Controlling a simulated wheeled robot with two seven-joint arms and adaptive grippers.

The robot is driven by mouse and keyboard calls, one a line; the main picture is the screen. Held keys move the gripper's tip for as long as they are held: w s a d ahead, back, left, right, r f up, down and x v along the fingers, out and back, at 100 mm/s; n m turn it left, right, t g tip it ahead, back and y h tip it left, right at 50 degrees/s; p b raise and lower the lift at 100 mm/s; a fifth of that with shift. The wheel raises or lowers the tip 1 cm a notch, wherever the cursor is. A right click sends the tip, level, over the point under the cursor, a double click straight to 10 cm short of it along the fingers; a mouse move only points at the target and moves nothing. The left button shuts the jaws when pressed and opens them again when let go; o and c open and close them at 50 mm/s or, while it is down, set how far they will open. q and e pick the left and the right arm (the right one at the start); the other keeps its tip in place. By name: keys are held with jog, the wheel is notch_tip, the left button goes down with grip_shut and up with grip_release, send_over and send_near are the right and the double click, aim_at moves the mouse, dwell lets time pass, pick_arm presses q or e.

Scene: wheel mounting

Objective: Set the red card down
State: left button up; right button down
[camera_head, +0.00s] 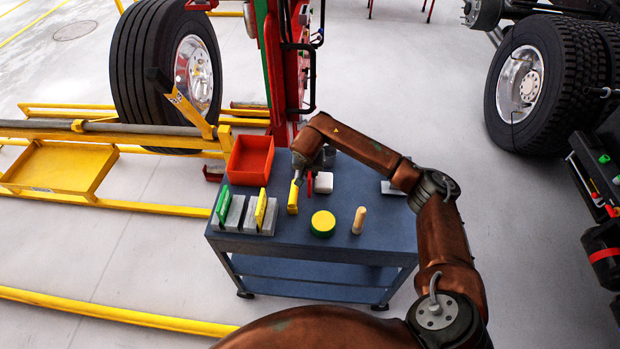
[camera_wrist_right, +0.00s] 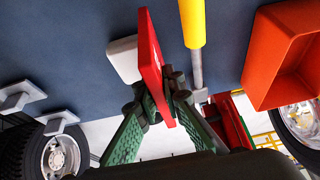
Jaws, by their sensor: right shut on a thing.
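The red card (camera_wrist_right: 151,52) is held upright between the green fingers of my right gripper (camera_wrist_right: 162,98) in the right wrist view. In the head view only a small strip of the red card (camera_head: 309,184) shows below my right gripper (camera_head: 312,168), over the blue cart (camera_head: 285,249). A white block (camera_head: 323,183) is right beside the card; it also shows behind the card in the wrist view (camera_wrist_right: 125,60). I cannot tell whether the card touches the cart top. My left gripper is out of view.
Grey holders (camera_head: 236,213) with a green card (camera_head: 224,204) and a yellow card (camera_head: 261,208) stand at the cart's left. A red bin (camera_head: 250,161), yellow-handled tool (camera_head: 293,196), yellow-green disc (camera_head: 322,223) and wooden peg (camera_head: 359,220) are also there. The cart's front right is clear.

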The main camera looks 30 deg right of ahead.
jog(key=shift+w+f, duration=0.3)
jog(key=shift+f, duration=1.55)
jog(key=shift+f, duration=0.25)
jog(key=c, duration=2.1)
grip_release()
jog(key=shift+r, duration=0.1)
jog(key=shift+o, duration=0.3)
jog(key=shift+r, duration=0.1)
